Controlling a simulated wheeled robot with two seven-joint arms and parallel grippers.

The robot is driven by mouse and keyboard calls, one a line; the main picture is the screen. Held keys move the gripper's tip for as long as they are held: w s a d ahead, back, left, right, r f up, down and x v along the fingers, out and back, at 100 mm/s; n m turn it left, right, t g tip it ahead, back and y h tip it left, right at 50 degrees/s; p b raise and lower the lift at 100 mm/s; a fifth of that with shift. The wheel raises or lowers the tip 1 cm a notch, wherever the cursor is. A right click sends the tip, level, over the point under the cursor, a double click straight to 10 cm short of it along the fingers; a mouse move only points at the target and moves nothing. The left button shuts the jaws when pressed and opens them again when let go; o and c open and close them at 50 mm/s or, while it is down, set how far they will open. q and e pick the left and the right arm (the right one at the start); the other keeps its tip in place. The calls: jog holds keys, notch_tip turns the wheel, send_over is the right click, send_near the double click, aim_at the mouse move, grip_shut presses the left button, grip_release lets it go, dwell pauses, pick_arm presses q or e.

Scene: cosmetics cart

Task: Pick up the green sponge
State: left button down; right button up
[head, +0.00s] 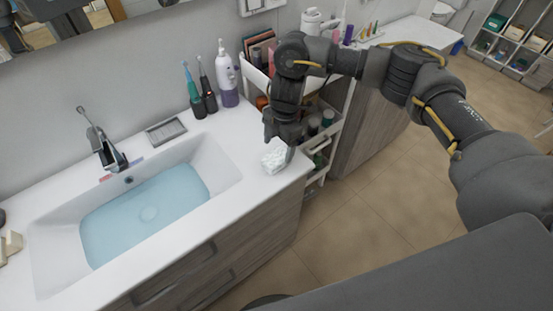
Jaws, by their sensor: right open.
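A small pale, whitish block (274,155) with a rough or patterned surface lies on the white counter (235,190), near its right front corner. It is the only sponge-like thing there, but I cannot make out a clear green colour on it. My right gripper (279,143) points down directly over the block, open, with its fingers at or just beside it. The dark fingers hide part of the block's top and right side, and I cannot tell whether they touch it. My left gripper is not in view.
A sink (150,207) with bluish water and a faucet (104,142) lies left of the block. A soap dish (166,131), toothbrushes (200,88) and a purple-white bottle (227,78) stand behind. A filled cart (328,128) is close on the right, beyond the counter edge.

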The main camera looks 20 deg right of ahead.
aim_at(277, 156)
jog(key=shift+s+f, duration=0.1)
jog(key=shift+f, duration=0.25)
jog(key=f, duration=0.2)
jog(key=f+p, duration=0.1)
jog(key=shift+s+a+f, duration=0.1)
jog(key=shift+a+f, duration=0.15)
jog(key=shift+f, duration=0.4)
jog(key=shift+f, duration=0.15)
jog(key=c, duration=1)
jog(key=shift+c, duration=0.2)
